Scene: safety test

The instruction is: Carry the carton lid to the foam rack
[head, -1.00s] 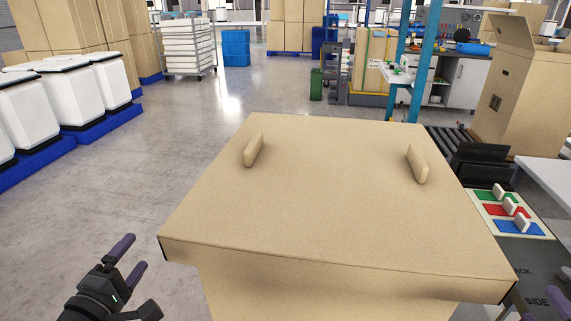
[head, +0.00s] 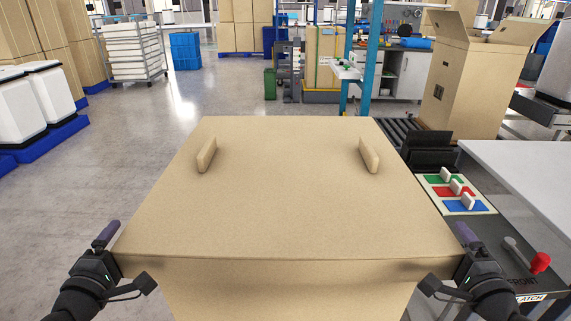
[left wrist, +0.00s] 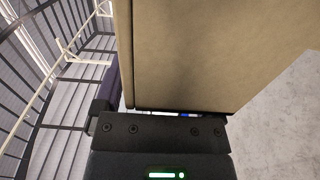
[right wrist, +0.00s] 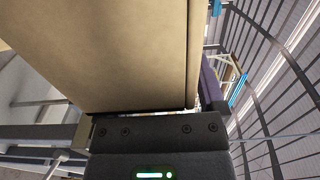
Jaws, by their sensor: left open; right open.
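The carton lid (head: 285,190) is a wide tan board with two upright grips on top, directly in front of me. A tan wall shows below its front edge; whether it belongs to a carton underneath I cannot tell. My left gripper (head: 112,245) is open at the lid's front left corner, my right gripper (head: 463,245) at its front right corner. One purple finger of each shows beside the lid; the other is hidden. Tan board fills much of the left wrist view (left wrist: 200,50) and right wrist view (right wrist: 125,55). A wheeled rack of white slabs (head: 132,50), possibly the foam rack, stands far left.
At right are a dark table with a coloured block board (head: 455,194), a red-knobbed lever (head: 540,262) and a pale tabletop (head: 525,175). An open tall carton (head: 465,85) stands behind. White containers (head: 50,95) on blue pallets stand left. Open floor (head: 140,140) lies between.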

